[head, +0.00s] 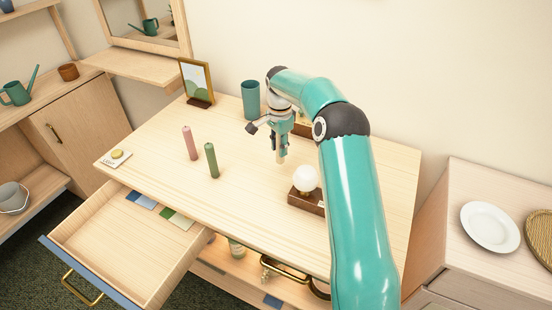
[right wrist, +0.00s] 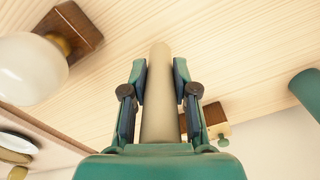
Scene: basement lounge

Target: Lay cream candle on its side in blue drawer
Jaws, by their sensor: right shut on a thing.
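The cream candle (right wrist: 160,105) stands between the fingers of my right gripper (right wrist: 160,78) in the right wrist view. The gripper is shut on it. In the head view my right gripper (head: 281,146) points down over the back of the desk, and the candle's lower end (head: 280,158) shows below the fingers. I cannot tell whether the candle touches the desktop. The blue drawer (head: 72,277), with a blue front and a brass handle, is pulled open at the front left. Blue and green flat pieces lie at its back; its floor is otherwise bare. My left gripper is out of view.
A pink candle (head: 190,143) and a green candle (head: 212,160) stand upright on the desk (head: 235,205). A teal cup (head: 251,100) and a picture frame (head: 197,82) stand behind. A globe lamp (head: 306,179) stands near my right arm. The desk's front middle is clear.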

